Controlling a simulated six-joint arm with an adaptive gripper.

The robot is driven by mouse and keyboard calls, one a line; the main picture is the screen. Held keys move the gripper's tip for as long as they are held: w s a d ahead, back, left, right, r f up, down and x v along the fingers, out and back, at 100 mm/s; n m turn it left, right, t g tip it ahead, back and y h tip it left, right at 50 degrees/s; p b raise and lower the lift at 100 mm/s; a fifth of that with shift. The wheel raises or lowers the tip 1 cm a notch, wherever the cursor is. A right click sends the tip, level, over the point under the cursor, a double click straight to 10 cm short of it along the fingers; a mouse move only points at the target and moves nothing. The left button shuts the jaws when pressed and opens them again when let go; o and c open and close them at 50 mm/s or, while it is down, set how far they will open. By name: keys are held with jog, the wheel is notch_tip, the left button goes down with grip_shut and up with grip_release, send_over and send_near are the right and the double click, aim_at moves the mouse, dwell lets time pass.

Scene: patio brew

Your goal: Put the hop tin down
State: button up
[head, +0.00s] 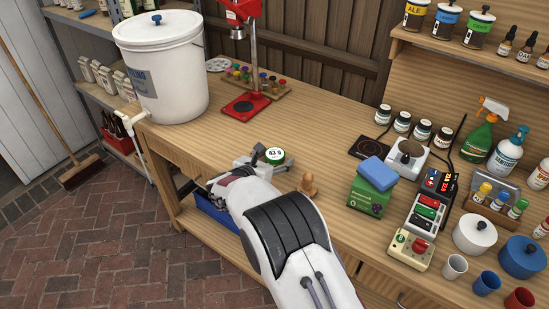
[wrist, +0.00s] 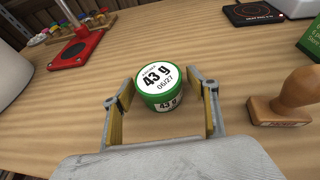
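The hop tin (head: 274,157) is a small round green tin with a white lid label reading "43 g". In the wrist view the tin (wrist: 160,88) appears to stand upright on the wooden bench. My gripper (wrist: 160,95) is open around it, one yellow-padded finger on each side. A narrow gap shows between the tin and each finger. In the head view my gripper (head: 262,158) is at the bench's front part, beside the tin, and my arm hides part of it. The tin's underside is hidden.
A wooden stamp (wrist: 287,98) stands close to the right of my gripper. A red press (head: 246,104) and white bucket (head: 165,75) are at the back left. A green box with a blue sponge (head: 377,172) is to the right. Bare bench lies behind the tin.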

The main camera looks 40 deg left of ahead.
jog(key=shift+r, duration=0.15)
jog(key=shift+s, duration=0.15)
jog(key=shift+v, duration=5.85)
jog(key=shift+r, duration=0.1)
